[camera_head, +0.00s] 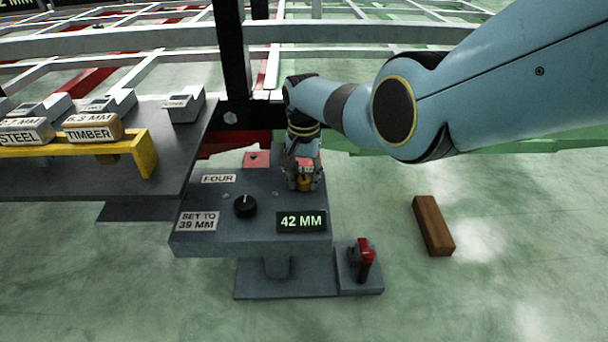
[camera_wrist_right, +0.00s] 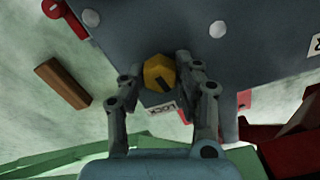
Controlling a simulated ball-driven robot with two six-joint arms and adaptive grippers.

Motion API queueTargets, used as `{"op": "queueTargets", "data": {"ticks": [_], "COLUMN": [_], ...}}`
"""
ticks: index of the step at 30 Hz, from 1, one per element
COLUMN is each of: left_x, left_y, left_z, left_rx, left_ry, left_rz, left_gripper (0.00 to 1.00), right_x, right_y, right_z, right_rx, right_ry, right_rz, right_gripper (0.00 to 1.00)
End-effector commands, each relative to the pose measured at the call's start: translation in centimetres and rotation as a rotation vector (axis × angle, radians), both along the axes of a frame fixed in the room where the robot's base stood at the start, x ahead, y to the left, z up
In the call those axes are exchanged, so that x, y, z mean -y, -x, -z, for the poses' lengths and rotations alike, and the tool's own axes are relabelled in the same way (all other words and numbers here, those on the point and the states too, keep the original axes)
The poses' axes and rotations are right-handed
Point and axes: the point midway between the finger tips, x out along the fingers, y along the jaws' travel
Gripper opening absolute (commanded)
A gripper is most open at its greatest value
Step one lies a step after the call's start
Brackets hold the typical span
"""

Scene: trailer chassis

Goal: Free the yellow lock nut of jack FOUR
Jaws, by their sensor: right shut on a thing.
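The yellow lock nut (camera_head: 304,183) sits on the right of the grey jack FOUR box (camera_head: 250,242). In the right wrist view it is a yellow knob (camera_wrist_right: 158,71) with a dark slot, between my fingers. My right gripper (camera_head: 303,178) comes down from above and is shut on the nut; it also shows in the right wrist view (camera_wrist_right: 160,75). A black dial (camera_head: 245,206) is left of the nut. The display (camera_head: 302,222) reads 42 MM and the label (camera_head: 198,221) reads SET TO 39 MM. My left gripper is not in view.
A red-handled lever (camera_head: 365,253) stands on a low plate at the box's front right. A brown wooden block (camera_head: 433,225) lies on the floor at right. A dark table with a yellow rack (camera_head: 146,153) is at left. The white chassis frame (camera_head: 160,42) runs behind.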

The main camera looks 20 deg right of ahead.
Motion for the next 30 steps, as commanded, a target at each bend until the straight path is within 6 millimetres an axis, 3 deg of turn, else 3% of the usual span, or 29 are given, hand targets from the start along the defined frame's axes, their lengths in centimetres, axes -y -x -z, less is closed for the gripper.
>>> {"op": "queueTargets", "data": {"ticks": [15,30], "left_x": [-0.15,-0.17], "left_y": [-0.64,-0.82], "left_z": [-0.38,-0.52], "left_rx": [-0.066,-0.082], "left_ry": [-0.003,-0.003], "left_rz": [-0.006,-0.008], "left_gripper": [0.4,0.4], "right_x": [0.07,0.1], "right_y": [0.02,0.02], "right_z": [-0.01,0.03], "right_rx": [0.0,0.0], "right_ry": [0.0,0.0], "right_rz": [-0.446,-0.637], "right_gripper": [0.0,0.0]}}
